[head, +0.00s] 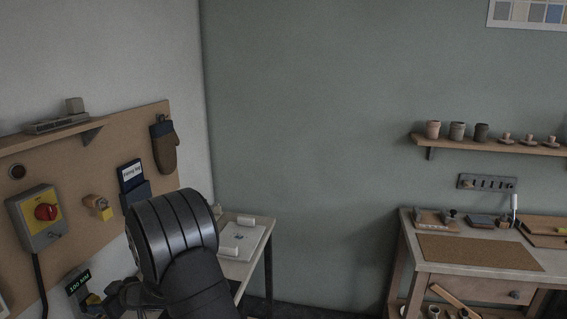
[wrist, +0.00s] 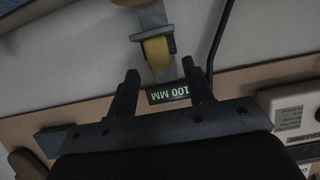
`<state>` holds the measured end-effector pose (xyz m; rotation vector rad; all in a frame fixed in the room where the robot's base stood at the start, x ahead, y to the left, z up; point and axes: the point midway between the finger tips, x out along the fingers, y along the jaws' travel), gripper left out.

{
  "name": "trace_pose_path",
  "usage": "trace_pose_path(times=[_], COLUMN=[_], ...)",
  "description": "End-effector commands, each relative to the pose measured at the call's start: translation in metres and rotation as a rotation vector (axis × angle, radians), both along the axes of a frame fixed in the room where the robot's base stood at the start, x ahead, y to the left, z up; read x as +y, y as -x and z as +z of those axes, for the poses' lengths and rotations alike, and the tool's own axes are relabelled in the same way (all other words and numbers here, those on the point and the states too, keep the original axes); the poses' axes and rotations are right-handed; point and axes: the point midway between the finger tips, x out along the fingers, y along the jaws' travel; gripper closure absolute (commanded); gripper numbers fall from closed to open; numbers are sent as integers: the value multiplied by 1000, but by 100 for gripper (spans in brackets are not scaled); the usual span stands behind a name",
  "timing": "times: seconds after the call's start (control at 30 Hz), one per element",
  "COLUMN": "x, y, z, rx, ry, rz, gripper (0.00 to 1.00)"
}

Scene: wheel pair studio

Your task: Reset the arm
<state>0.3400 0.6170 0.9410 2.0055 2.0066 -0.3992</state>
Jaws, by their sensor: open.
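My gripper (wrist: 160,70) is open in the wrist view, its two dark fingers spread with nothing clearly held between them. A dark "100 MM" label (wrist: 168,94) shows upside down between the fingers, with a yellow part (wrist: 157,52) on a grey strip just beyond. I cannot tell how far the fingers are from these. In the head view my dark arm (head: 180,250) reaches to the lower left, close to the board. The label (head: 78,283) shows there too, but the fingers are hard to make out.
A small table (head: 235,270) stands behind my arm. A workbench (head: 410,222) and cup shelf (head: 490,145) are at right. The middle is clear.

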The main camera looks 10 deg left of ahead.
Motion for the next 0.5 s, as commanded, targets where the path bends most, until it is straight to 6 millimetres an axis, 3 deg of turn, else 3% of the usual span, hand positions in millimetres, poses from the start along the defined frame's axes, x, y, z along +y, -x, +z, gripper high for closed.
trace_pose_path(times=[0.2,0.5], x=[25,31], y=[0,0], z=[-11,-14], rx=[0,1], ry=[1,0], rz=[0,-1], gripper=[53,53])
